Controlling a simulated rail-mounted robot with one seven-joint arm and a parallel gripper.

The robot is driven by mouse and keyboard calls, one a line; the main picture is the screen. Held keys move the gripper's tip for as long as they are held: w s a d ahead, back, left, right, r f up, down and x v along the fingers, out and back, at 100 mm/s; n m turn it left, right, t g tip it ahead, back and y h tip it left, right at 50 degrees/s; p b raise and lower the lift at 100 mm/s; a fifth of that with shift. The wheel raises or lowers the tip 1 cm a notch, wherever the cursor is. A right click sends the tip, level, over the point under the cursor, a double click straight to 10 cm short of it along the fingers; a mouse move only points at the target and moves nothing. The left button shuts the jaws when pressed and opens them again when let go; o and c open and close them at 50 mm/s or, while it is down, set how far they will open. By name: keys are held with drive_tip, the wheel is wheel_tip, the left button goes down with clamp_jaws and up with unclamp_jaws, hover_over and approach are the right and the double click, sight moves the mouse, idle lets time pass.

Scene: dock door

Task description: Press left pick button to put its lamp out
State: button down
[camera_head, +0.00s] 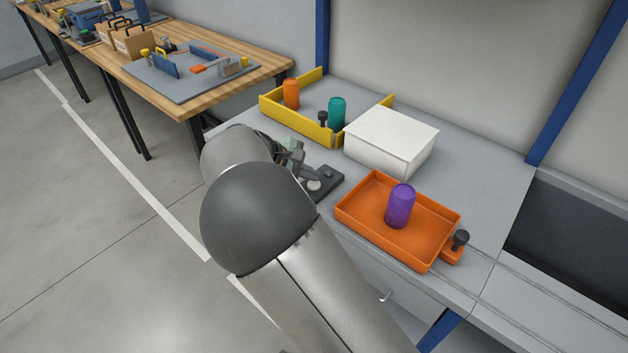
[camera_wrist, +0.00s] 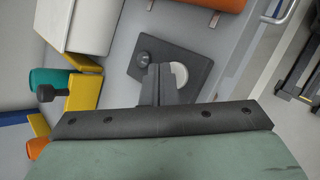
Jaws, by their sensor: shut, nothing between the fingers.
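A dark plate (camera_head: 325,184) on the grey bench carries a round pale disc (camera_head: 314,185) and a small dark knob (camera_head: 327,174). In the wrist view the plate (camera_wrist: 196,58) has the disc (camera_wrist: 180,75) and the knob (camera_wrist: 143,58) beside my fingers. Dark knobs also show at the yellow tray (camera_head: 322,117) and the orange tray (camera_head: 461,238). I cannot tell which part is the left pick button, and no lamp is clearly lit. My gripper (camera_wrist: 164,68) is shut and empty, over the plate in the wrist view; contact is unclear. My arm partly hides it in the head view.
A yellow tray (camera_head: 284,121) holds an orange and a teal cylinder. A white box (camera_head: 391,138) stands right of it. An orange tray (camera_head: 362,216) holds a purple cylinder (camera_head: 400,206). A wooden table (camera_head: 198,103) with tools lies at the back left.

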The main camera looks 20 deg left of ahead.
sight(309, 185)
drive_tip(key=shift+r+p, duration=2.2)
drive_tip(key=shift+r, duration=0.8)
